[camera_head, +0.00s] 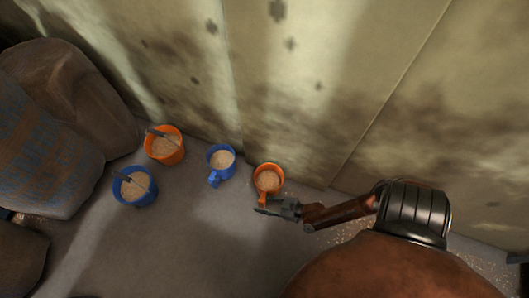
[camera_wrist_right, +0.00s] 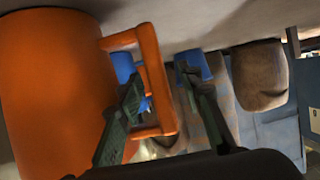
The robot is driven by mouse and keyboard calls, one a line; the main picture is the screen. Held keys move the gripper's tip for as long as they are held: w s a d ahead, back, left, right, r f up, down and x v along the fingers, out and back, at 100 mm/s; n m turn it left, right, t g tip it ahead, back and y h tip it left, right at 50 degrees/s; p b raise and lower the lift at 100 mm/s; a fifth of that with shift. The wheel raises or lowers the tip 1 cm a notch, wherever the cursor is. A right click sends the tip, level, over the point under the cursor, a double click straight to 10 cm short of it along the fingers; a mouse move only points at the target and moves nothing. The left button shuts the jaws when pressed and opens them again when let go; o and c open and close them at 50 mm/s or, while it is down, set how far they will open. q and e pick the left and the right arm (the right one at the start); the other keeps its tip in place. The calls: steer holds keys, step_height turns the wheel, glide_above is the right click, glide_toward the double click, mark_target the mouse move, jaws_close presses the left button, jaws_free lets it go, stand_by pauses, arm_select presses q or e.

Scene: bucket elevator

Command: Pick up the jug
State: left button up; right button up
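An orange jug (camera_head: 268,168) filled with grainy tan material stands upright on the floor near the wall. Its handle points toward my right gripper (camera_head: 268,208), which is at the handle side. In the right wrist view the orange jug (camera_wrist_right: 50,90) fills the left side, with its squared handle (camera_wrist_right: 153,75) beside it. There my right gripper (camera_wrist_right: 160,85) is open, with its fingers apart on either side of the handle's outer bar. I cannot tell whether either finger touches it. A blue jug (camera_head: 214,178), also filled, stands to the left. My left gripper is not in view.
An orange bucket (camera_head: 164,157) and a blue bucket (camera_head: 134,198), both filled, stand further left. Large brown sacks (camera_head: 60,110) lie at the left edge. A stained wall (camera_head: 300,70) rises behind the jugs. The floor (camera_head: 185,245) in front is clear.

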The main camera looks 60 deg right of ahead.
jaws_close()
stand_by(0.3)
stand_by(0.6)
steer(key=shift+r, duration=0.1)
